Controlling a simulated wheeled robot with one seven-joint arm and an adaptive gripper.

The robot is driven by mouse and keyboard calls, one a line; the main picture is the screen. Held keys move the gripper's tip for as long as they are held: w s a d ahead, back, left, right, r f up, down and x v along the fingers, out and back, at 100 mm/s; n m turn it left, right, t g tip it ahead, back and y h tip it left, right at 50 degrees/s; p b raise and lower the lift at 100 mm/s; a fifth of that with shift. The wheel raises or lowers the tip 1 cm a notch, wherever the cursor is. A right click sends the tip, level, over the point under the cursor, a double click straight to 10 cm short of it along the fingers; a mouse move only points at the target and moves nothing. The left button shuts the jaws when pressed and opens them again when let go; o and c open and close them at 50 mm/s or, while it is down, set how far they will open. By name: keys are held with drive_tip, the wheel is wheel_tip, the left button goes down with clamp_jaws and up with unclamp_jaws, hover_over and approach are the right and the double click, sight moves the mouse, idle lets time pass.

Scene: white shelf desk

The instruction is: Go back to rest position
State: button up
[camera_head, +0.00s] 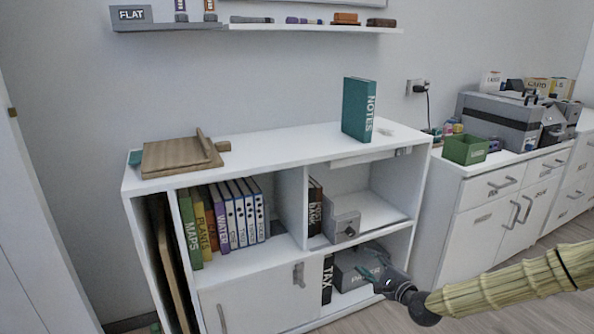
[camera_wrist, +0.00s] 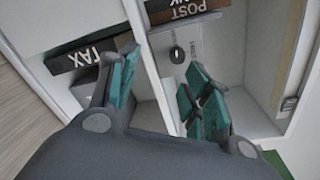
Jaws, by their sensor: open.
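My gripper (camera_head: 375,265) is in front of the lower right compartment of the white shelf desk (camera_head: 260,152). In the wrist view my gripper (camera_wrist: 162,95) has its two teal-padded fingers spread apart, with nothing between them. My arm reaches in from the right edge of the head view. A grey box (camera_head: 348,268) stands in the lower right compartment behind the gripper, partly hidden by it. A black TAX binder (camera_head: 327,280) stands to its left, and it also shows in the wrist view (camera_wrist: 88,55).
A teal NOTES binder (camera_head: 358,108) stands upright on the desk top, with a wooden tray (camera_head: 178,157) at the left. A small grey box (camera_head: 342,226) and dark binders (camera_head: 315,205) fill part of the compartment above. White drawers (camera_head: 500,190) stand to the right.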

drive_tip(key=s+a+f+n+g, duration=0.45)
drive_tip(key=s+a+f, duration=0.25)
drive_tip(key=s+f, duration=0.35)
drive_tip(key=s+a+f+n+g, duration=0.45)
drive_tip(key=s+a+f, duration=0.35)
drive_tip(key=s+f, duration=0.3)
drive_tip(key=s+d+f+n+g+h, duration=0.1)
drive_tip(key=s+f+n+g+h, duration=0.25)
drive_tip(key=s, duration=1.15)
drive_tip(key=s+d+n+g+h, duration=0.1)
drive_tip(key=s+d+n+g, duration=0.1)
drive_tip(key=s+d+n, duration=0.35)
drive_tip(key=s+d+n+g+h, duration=0.1)
drive_tip(key=s+d+n+h, duration=0.1)
drive_tip(key=s, duration=0.7)
wheel_tip(320, 180, up, 33)
drive_tip(key=p, duration=3.4)
drive_tip(key=shift+r, duration=0.15)
drive_tip(key=shift+d, duration=0.1)
